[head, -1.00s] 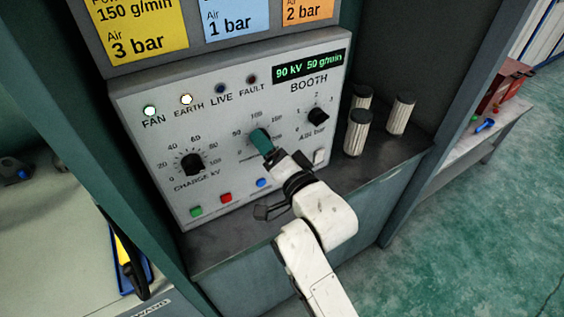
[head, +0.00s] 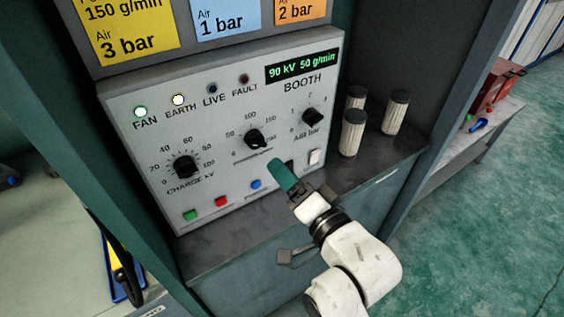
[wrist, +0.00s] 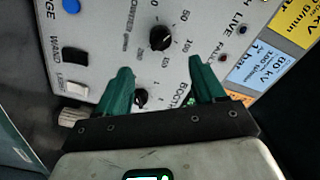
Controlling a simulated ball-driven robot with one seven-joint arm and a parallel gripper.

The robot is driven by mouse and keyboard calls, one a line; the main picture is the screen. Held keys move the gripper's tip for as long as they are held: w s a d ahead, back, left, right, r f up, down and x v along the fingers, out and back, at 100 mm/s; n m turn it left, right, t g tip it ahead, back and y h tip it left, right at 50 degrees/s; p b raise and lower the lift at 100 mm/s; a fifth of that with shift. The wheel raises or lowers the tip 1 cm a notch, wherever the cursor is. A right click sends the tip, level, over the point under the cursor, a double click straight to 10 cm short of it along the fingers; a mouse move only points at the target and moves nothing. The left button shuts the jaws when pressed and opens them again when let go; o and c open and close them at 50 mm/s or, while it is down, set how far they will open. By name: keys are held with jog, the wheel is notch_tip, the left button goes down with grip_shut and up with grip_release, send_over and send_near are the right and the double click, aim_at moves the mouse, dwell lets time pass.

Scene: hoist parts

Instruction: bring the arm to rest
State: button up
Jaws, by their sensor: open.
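My gripper (head: 283,174) has green fingers and is in front of the lower right of the booth control panel in the head view. In the wrist view, my gripper (wrist: 158,75) shows two green fingers spread apart with nothing between them. The panel (head: 225,160) carries the middle black knob (head: 254,139), which stands clear of my fingers. The same knob shows in the wrist view (wrist: 161,37), beyond the fingertips. The air knob (head: 313,117) and the charge knob (head: 185,167) are also free of the gripper.
White ribbed cylinders (head: 353,132) stand on the grey ledge right of the panel. Green, red and blue buttons (head: 256,184) line the panel's lower edge. A display (head: 302,67) reads 90 kV 50 g/min. A red box (head: 497,84) sits on a bench at right. Open floor lies at lower right.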

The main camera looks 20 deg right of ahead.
jog(key=s+d+f+n+g+h, duration=0.2)
jog(key=s+d+f+g, duration=0.25)
jog(key=f, duration=0.35)
jog(key=s+d+f+n+g+h, duration=0.1)
jog(key=s+d+f+n+g, duration=0.15)
jog(key=s+d+f, duration=0.4)
jog(key=s+d+f+n+g+h, duration=0.1)
jog(key=s+f+g, duration=0.3)
jog(key=s, duration=0.5)
jog(key=s+d+f+n+g+h, duration=0.1)
jog(key=s+d+f+n+g, duration=0.2)
jog(key=s+f+g, duration=0.2)
jog(key=s, duration=0.3)
jog(key=shift+s+f, duration=0.4)
